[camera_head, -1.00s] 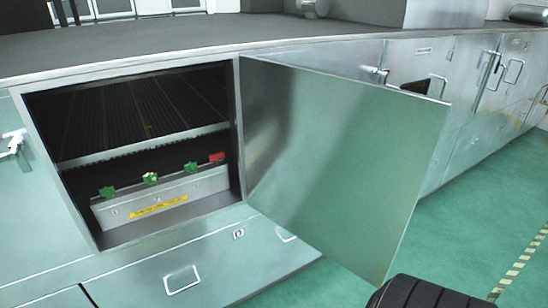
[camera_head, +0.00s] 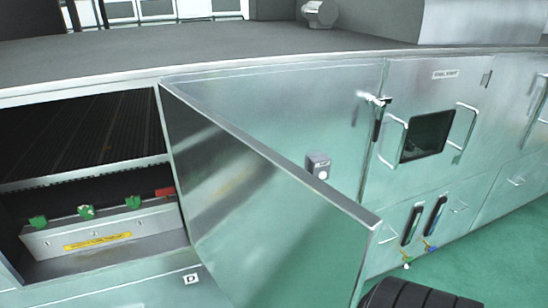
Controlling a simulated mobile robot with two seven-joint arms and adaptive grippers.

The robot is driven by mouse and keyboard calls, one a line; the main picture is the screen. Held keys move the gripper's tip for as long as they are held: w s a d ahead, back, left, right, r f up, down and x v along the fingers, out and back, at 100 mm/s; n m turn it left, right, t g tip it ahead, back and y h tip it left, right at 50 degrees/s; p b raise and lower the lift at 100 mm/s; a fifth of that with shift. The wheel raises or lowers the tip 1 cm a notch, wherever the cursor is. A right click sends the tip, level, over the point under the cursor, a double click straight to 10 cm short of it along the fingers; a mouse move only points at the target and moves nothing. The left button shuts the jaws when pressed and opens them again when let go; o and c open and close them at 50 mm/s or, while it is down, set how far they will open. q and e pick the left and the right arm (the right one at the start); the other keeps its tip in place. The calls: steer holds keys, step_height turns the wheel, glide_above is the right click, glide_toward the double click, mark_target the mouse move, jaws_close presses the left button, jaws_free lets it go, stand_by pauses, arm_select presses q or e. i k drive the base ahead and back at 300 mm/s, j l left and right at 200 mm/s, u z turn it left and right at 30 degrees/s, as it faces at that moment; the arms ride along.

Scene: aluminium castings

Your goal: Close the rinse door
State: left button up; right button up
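A metal door (camera_head: 265,195) stands wide open, hinged on the right side of an open compartment, and swings out toward me. I cannot read any label that names it as the rinse door. Inside the compartment are a ribbed rack (camera_head: 80,135) and a metal box (camera_head: 105,233) with a yellow label and several green pieces and one red piece along its top. Neither of my grippers shows in the head view, and nothing is seen touching the door.
Right of the door, the steel cabinet front holds a small button box (camera_head: 318,167), a latch handle (camera_head: 378,115) and a windowed panel (camera_head: 428,135) with handles. A black ribbed rounded part, likely mine, shows at bottom right. Green floor (camera_head: 500,260) is clear at right.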

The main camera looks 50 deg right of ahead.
mark_target(269, 233)
steer(key=k+l, duration=0.1)
steer(key=l, duration=0.4)
steer(key=k+l, duration=0.1)
steer(key=l, duration=0.45)
steer(key=k+l, duration=0.1)
steer(key=l, duration=0.4)
